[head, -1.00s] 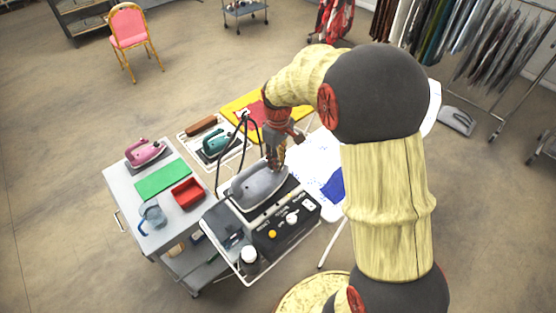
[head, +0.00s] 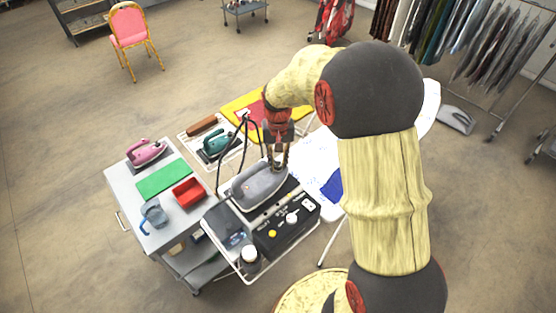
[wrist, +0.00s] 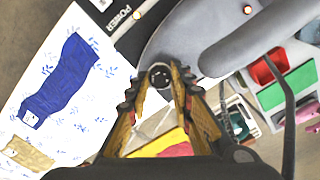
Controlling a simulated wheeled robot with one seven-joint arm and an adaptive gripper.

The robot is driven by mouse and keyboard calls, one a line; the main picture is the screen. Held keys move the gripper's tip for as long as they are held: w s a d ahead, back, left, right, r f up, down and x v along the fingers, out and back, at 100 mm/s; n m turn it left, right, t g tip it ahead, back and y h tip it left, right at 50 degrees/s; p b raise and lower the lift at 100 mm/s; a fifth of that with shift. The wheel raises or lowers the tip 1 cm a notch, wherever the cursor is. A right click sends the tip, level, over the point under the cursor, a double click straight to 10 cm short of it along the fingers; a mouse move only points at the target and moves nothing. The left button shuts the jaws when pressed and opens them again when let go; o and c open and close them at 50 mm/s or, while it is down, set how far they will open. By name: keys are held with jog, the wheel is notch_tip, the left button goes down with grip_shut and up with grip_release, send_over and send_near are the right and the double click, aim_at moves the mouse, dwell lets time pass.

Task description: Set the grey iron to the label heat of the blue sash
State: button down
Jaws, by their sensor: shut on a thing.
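The grey iron (head: 256,187) rests on a dark plate on the station with the black control box. My gripper (head: 277,166) is at the iron's upper right end. In the wrist view, my gripper (wrist: 160,78) is shut on a small round dark dial (wrist: 160,75) with a pale ring, at the edge of the grey iron (wrist: 190,38). The dial's setting cannot be read. The blue sash (wrist: 62,80) lies on the white patterned ironing board, with a small white label (wrist: 31,118) at one end. The label's marks are too small to read. The sash is partly hidden in the head view (head: 332,187).
The black control box (head: 285,228) carries knobs and switches beside the iron. A teal iron (head: 216,144) and a pink iron (head: 146,152) stand behind and left. A red tray (head: 188,192), green mat (head: 163,178) and blue jug (head: 153,214) occupy the grey cart. Dark cables arch near my gripper.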

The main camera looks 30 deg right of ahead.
aim_at(278, 164)
jog(key=shift+m, duration=1.1)
jog(key=c, duration=1.8)
grip_release()
notch_tip(278, 164, up, 12)
